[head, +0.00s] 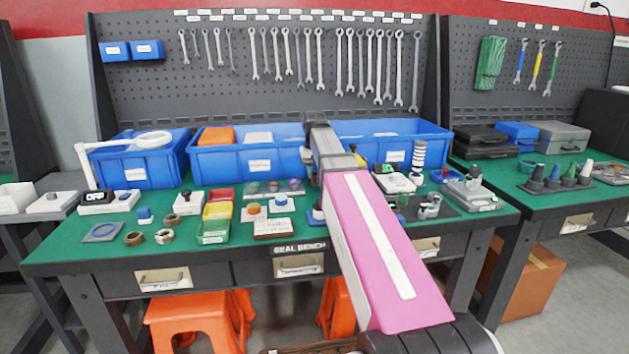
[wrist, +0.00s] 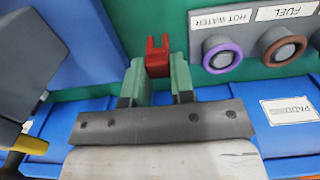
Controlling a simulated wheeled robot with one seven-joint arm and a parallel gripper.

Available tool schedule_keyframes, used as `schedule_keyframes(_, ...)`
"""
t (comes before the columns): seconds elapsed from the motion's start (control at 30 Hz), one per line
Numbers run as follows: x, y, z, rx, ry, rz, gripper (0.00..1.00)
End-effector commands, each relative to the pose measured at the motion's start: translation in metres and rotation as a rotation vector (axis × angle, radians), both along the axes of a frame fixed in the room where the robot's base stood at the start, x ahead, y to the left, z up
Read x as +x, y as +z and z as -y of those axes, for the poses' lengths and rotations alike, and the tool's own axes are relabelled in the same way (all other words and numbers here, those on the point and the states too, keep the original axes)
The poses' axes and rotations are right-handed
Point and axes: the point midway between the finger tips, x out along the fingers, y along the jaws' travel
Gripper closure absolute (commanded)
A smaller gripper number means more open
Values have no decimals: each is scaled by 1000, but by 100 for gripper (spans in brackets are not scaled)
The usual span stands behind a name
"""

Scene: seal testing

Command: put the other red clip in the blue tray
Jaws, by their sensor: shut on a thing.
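The red clip (wrist: 158,55) is between the green fingertips of my gripper (wrist: 159,74) in the wrist view. The gripper is shut on it, and its upper end sticks out past the fingertips. In the head view my arm covers the gripper, and I cannot make out the clip. A blue dish (head: 444,176) stands on the right part of the bench. I cannot tell which of these is the task's blue tray.
Large blue bins (head: 240,165) line the back of the bench. A rack labelled HOT WATER and FUEL (wrist: 250,38) is close to the gripper's right in the wrist view. Red, yellow and green trays (head: 213,224) stand left of centre. Metal rings (head: 134,239) lie near the front edge.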

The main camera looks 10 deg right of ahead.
Motion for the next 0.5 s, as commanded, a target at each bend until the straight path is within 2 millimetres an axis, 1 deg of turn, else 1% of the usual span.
schedule_keyframes(0.03,-1,-8,0,0,0,-2,100)
schedule_keyframes(0.1,-1,-17,0,0,0,-3,100)
schedule_keyframes(0.2,-1,-27,0,0,0,-1,100)
schedule_keyframes(0.5,0,-29,0,0,0,-1,100)
